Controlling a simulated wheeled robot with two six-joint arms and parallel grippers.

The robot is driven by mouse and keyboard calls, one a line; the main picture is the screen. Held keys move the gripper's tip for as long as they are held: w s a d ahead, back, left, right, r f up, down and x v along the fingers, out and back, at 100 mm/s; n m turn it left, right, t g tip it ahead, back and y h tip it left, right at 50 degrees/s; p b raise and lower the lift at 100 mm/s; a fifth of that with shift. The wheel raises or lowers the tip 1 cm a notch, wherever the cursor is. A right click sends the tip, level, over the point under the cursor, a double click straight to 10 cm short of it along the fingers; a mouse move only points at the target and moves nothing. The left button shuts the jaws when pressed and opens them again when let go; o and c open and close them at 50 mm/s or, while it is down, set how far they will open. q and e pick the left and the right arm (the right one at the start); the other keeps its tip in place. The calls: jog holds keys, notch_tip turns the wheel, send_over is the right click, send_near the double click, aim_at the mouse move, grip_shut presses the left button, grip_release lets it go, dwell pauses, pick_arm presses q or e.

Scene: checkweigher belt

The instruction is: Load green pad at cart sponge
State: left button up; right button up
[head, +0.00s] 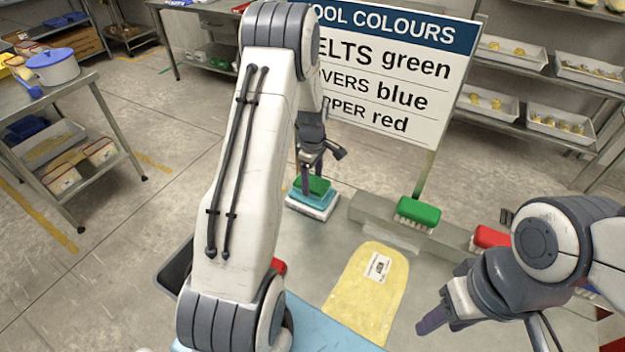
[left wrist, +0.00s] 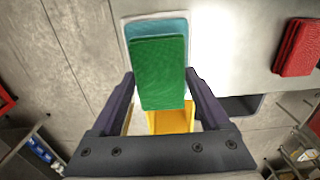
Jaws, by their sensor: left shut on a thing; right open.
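My left gripper (head: 310,176) is shut on a green pad (head: 318,186), low over a small stack. In the left wrist view the green pad (left wrist: 160,72) sits between the two fingers. A light blue layer (head: 312,196) lies below the pad, on a white base (head: 322,211); the blue also shows in the left wrist view (left wrist: 155,27). I cannot tell whether the pad touches the blue. My right gripper (head: 437,319) is open and empty at the lower right, apart from the stack. I see no object clearly marked as a cart sponge.
A green brush (head: 420,212) and a red brush (head: 487,238) lie right of the stack. A yellow labelled mat (head: 362,300) lies in front. A colour sign (head: 385,80) stands behind.

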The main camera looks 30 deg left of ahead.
aim_at(313, 182)
pick_arm(q)
jog(key=shift+r+p, duration=1.65)
jog(key=shift+r, duration=0.75)
jog(key=shift+f, duration=0.1)
